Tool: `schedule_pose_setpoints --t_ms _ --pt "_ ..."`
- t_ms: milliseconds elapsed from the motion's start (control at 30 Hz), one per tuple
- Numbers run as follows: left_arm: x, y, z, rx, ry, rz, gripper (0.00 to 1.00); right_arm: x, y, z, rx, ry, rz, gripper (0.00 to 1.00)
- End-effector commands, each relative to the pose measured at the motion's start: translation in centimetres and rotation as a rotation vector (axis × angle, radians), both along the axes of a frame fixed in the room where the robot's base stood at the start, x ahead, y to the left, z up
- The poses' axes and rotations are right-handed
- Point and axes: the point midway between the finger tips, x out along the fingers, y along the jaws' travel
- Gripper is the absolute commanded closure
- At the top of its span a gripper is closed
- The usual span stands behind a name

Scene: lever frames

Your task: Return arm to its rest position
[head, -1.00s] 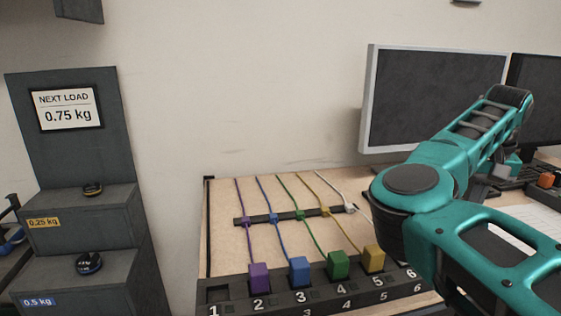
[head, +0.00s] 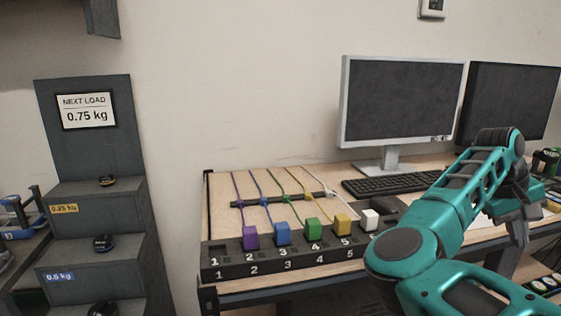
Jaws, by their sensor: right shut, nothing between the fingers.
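My right arm (head: 455,200) is teal and black, and reaches in from the lower right. Its elbow is in front of the desk edge and its forearm rises to a bent wrist near the right monitor. My right gripper (head: 522,208) is dark, points down over the right part of the desk and is shut, with nothing seen in it. The arm hides part of the desk behind it. My left gripper is not in view.
A numbered black strip (head: 232,268) holds purple (head: 250,238), blue (head: 282,233), green (head: 313,229), yellow (head: 342,224) and white (head: 370,220) plugs on cords. A monitor (head: 400,100), a keyboard (head: 390,184) and grey steps (head: 95,212) stand nearby.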

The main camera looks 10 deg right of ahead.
Motion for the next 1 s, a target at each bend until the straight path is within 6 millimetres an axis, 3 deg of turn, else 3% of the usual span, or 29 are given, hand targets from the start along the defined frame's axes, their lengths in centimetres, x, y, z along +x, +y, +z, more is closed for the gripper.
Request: schedule_pose_setpoints --t_ms 100,200,367,467,567,667,733,767,900,1000 --pt "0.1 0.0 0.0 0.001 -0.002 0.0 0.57 -3.5 -4.0 0.2 -0.233 0.253 0.107 1.0" --pt "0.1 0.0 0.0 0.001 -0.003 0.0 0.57 -5.8 -6.6 2.0 -0.438 0.538 0.232 1.0" --pt "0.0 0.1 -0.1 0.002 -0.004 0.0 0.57 -6.6 -7.7 6.5 -0.738 1.115 0.461 1.0" --pt "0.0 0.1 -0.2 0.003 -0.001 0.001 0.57 -5.0 -6.1 8.5 -0.886 1.516 0.593 1.0" --pt "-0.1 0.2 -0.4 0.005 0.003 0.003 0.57 -2.3 -3.0 9.1 -1.006 1.94 0.7 1.0" --pt "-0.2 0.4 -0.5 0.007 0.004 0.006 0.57 0.8 1.3 7.6 -1.105 2.382 0.766 1.0" --pt "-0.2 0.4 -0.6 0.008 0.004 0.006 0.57 2.7 4.9 5.4 -1.163 2.701 0.778 1.0" --pt "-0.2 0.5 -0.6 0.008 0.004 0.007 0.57 3.4 6.6 4.1 1.165 -2.784 -0.756 1.0" --pt "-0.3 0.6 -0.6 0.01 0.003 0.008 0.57 4.7 14.2 -3.5 0.88 -2.355 -0.424 1.0" --pt "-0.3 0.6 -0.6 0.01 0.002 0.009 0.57 3.7 19.0 -9.4 0.735 -2.073 -0.205 1.0"
